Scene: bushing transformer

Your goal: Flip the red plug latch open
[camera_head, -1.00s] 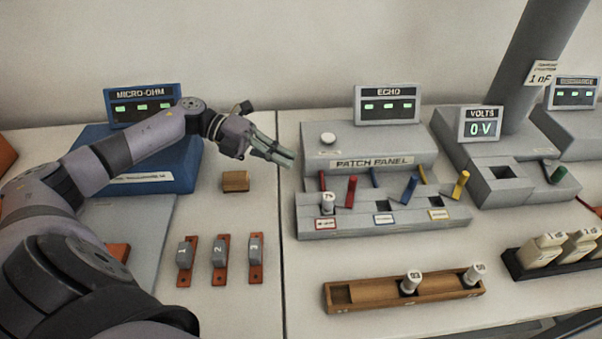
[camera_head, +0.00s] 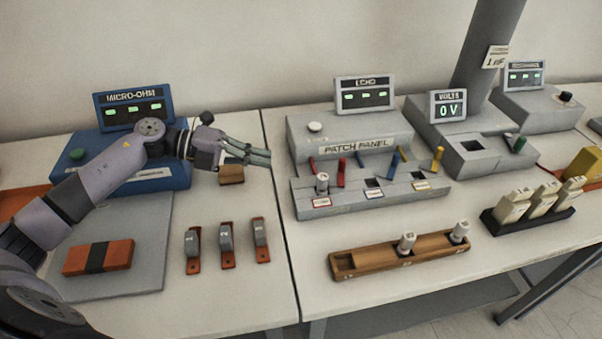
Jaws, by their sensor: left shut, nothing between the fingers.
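The patch panel (camera_head: 345,205) is a grey block with a red, a blue and a yellow lever. The red latch lever (camera_head: 341,173) stands slightly tilted at the panel's left end. Beside it, a white plug (camera_head: 322,184) stands in the socket behind the red-framed label (camera_head: 322,202). My left gripper (camera_head: 266,157) is shut and empty, left of the panel, its fingers pointing right and apart from the lever. My right gripper is out of view.
The blue lever (camera_head: 393,163) and yellow lever (camera_head: 438,159) stand to the right. A wooden rack (camera_head: 375,262) with two white plugs lies in front of the panel, with clear bench between.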

